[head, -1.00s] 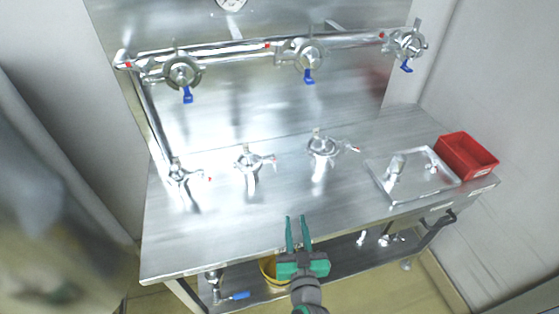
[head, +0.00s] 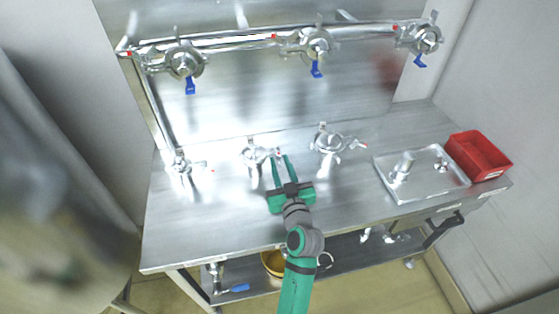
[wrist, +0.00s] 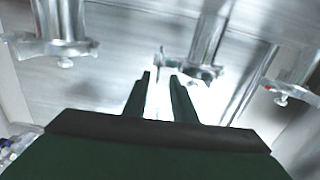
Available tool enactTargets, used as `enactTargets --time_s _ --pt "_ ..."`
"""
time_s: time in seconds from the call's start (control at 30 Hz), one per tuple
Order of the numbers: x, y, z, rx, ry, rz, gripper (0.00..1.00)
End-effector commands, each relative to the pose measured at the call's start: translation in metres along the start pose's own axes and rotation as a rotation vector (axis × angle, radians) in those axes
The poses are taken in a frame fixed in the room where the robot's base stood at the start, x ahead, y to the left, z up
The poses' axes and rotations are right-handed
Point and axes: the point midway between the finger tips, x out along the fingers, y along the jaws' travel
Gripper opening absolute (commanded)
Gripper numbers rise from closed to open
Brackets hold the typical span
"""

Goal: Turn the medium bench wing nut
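Three metal wing-nut fittings stand in a row on the steel bench. The middle one, which I take for the medium bench wing nut (head: 254,155), has its small wing pointing right in the head view. My gripper (head: 279,160) is open and empty, its two green fingertips beside the right end of that fitting. In the wrist view my gripper (wrist: 161,82) has parted fingers, and a metal fitting (wrist: 205,70) lies just beyond them. The wrist view is blurred, so I cannot tell whether the fingers touch it.
Another fitting stands to the left (head: 180,164) and one to the right (head: 329,143). A metal tray (head: 425,185) and a red bin (head: 478,156) sit at the bench's right end. Blue-handled valves (head: 186,62) line the pipe behind. The bench front left is clear.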

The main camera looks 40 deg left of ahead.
Motion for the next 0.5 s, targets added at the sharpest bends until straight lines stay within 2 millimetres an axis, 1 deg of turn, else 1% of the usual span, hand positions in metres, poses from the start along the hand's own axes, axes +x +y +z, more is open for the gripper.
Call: enactTargets --time_s 0.03,0.2,0.5 --pt "0.006 0.0 0.0 -0.001 0.0 0.0 0.24" --pt "0.016 0.002 0.0 0.0 0.0 0.003 0.24" --pt "0.018 0.0 0.0 0.0 0.0 0.001 0.24"
